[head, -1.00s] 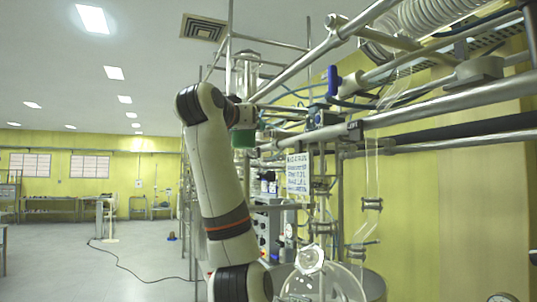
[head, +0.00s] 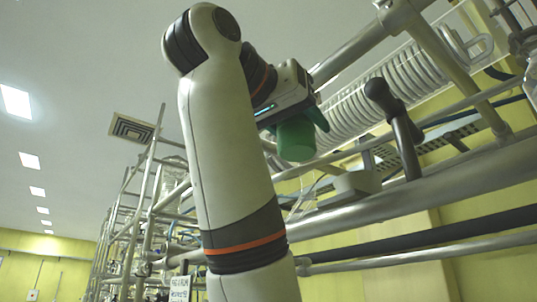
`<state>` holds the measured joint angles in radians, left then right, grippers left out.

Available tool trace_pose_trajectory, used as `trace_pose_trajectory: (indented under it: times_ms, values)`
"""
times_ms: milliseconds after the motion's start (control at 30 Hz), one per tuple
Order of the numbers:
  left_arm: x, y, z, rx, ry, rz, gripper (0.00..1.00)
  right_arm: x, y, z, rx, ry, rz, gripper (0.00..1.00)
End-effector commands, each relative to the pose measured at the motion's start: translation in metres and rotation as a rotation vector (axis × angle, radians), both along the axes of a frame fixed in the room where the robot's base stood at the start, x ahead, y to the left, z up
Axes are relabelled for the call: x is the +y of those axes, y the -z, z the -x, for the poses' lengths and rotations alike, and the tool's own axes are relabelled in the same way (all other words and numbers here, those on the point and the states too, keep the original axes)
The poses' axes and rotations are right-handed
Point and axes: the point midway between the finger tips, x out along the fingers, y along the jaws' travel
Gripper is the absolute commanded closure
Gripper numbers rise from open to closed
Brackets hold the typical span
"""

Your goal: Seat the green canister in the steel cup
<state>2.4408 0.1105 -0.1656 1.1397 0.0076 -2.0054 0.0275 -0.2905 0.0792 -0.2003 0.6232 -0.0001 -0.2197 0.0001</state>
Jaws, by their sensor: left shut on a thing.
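My left gripper (head: 293,116) reaches up from the left and is shut on the green canister (head: 297,143). The canister hangs below the fingers, roughly upright, and its upper part is hidden by them. A small grey cup-shaped piece (head: 357,184) sits by the thick pipe, below and right of the canister. It may be the steel cup; its inside does not show. The canister appears apart from it and higher in the picture. My right gripper is not in view.
A dark upright handle (head: 398,130) stands just right of the cup-shaped piece. A thick steel pipe (head: 430,195) and a white coiled tube (head: 400,85) run behind and around it. Steel frame tubes (head: 150,200) stand at left.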

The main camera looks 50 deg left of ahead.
Motion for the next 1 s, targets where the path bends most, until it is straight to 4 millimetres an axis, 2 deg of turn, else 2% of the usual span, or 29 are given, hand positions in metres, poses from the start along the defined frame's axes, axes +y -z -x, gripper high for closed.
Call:
trace_pose_trajectory:
  times_ms: [200, 467, 967, 1000]
  values:
    - [-0.009, -0.002, -0.004, -0.004, 0.007, 0.002, 0.76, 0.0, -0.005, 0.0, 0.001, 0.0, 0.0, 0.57]
    - [-0.011, -0.002, -0.027, 0.0, 0.007, 0.001, 0.76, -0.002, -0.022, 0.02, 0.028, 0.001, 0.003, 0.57]
    - [-0.014, 0.002, -0.071, -0.001, 0.007, 0.001, 0.76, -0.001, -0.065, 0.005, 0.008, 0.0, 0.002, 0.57]
    - [-0.014, 0.005, -0.074, 0.0, 0.007, 0.001, 0.76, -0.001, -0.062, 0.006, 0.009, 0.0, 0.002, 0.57]
